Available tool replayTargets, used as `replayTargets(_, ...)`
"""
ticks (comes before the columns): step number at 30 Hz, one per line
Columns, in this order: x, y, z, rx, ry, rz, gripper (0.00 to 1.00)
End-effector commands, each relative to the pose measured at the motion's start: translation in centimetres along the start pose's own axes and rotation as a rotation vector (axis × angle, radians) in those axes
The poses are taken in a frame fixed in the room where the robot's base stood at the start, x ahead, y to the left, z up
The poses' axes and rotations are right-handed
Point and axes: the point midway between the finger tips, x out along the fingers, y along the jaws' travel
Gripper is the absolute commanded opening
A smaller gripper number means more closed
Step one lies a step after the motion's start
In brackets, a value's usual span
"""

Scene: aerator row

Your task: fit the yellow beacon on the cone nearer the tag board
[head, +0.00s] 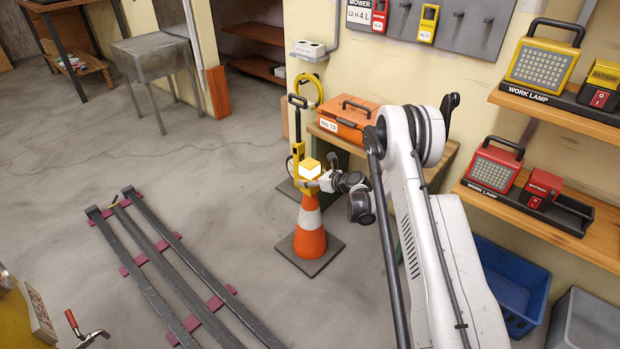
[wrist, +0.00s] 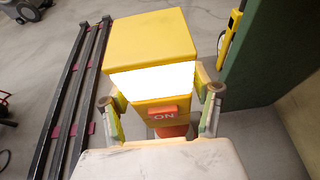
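The yellow beacon (head: 309,168), with a bright white band, is at the tip of an orange and white cone (head: 311,240) standing on a dark square base. In the wrist view the beacon (wrist: 150,45) fills the middle, with a red "ON" label on its near face. My gripper (head: 322,181) has a finger on each side of the beacon's lower body and appears shut on it; the wrist view also shows the gripper (wrist: 160,108). Orange of the cone (wrist: 172,131) shows below. The beacon hides whether it is seated. No second cone is in view.
A dark wall board (head: 460,28) with tags hangs behind. An orange toolbox (head: 347,118) on a bench and a yellow stand (head: 297,130) are close behind the cone. Dark rails (head: 165,250) lie left on open floor. Shelves with work lamps (head: 543,65) are at right.

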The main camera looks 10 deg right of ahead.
Motion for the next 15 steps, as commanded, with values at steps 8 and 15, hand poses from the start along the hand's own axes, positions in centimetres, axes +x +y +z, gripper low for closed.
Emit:
replayTargets(8,0.0,0.0,-0.1,-0.001,0.001,0.0,0.69)
replayTargets(15,-2.0,-0.2,-0.1,0.001,0.001,-0.003,0.69)
